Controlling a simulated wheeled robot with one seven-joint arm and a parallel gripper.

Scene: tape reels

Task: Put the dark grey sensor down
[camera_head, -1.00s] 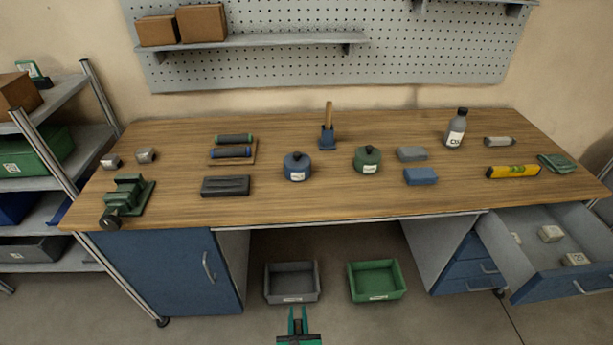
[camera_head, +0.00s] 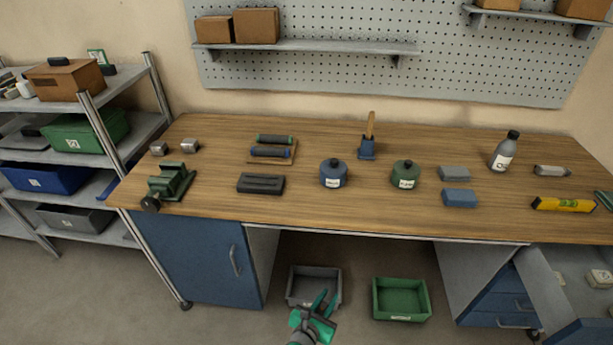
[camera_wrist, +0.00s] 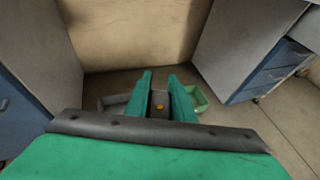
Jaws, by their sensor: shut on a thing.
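My gripper (camera_head: 321,300) is low in front of the bench, in front of the grey bin on the floor. In the wrist view, my gripper (camera_wrist: 164,92) has its two green fingers close around a small dark grey thing with an orange spot (camera_wrist: 159,104), which looks like the dark grey sensor. The fingers hide most of it. In the head view the held thing is too small and covered to make out clearly.
A grey bin (camera_head: 292,290) and a green bin (camera_head: 402,317) stand below. Shelves (camera_head: 145,136) are at left; an open drawer (camera_head: 550,290) is at right.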

